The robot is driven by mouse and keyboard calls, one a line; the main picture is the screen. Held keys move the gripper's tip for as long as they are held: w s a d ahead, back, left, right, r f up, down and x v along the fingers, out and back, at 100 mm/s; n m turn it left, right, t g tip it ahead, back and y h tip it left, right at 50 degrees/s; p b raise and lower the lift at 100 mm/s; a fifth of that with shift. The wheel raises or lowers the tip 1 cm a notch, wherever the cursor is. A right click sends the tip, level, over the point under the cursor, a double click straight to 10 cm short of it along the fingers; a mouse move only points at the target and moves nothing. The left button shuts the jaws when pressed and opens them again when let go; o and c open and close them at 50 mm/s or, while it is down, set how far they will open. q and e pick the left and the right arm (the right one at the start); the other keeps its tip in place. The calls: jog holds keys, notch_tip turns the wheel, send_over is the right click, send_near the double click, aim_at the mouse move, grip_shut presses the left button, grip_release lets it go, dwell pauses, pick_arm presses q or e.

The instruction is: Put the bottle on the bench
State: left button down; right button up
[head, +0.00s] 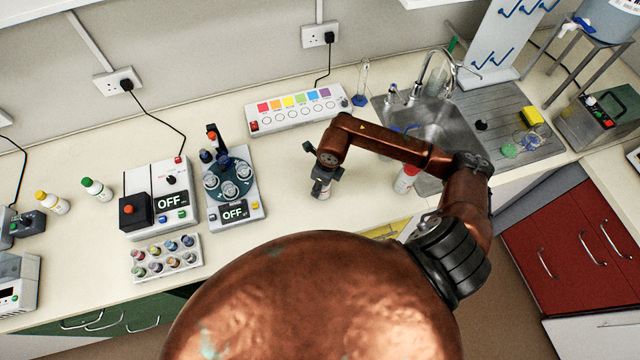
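My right gripper (322,185) is over the middle of the bench (285,205), pointing down. A small pale object with a reddish part (325,194) shows at its fingertips. The fingers hide most of it, so I cannot tell whether it is gripped or touching the bench. A white bottle with a red cap (405,179) stands by the sink's left front corner, partly behind my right arm. My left gripper is not in view.
A mixer with a round carousel (229,185), an OFF-display device (162,198) and a vial rack (166,258) stand left of my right gripper. A strip with coloured squares (295,111) lies behind it. The sink (440,125) is at right. Bench around the gripper is clear.

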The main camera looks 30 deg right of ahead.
jog(key=shift+f, duration=0.15)
jog(key=o, duration=1.3)
jog(key=shift+r, duration=0.25)
jog(key=r, duration=0.4)
jog(key=s+r+b, duration=0.1)
jog(key=r, duration=0.2)
jog(key=d+r+b, duration=0.1)
jog(key=r, duration=0.3)
jog(key=shift+s+r, duration=0.2)
jog(key=shift+r, duration=0.15)
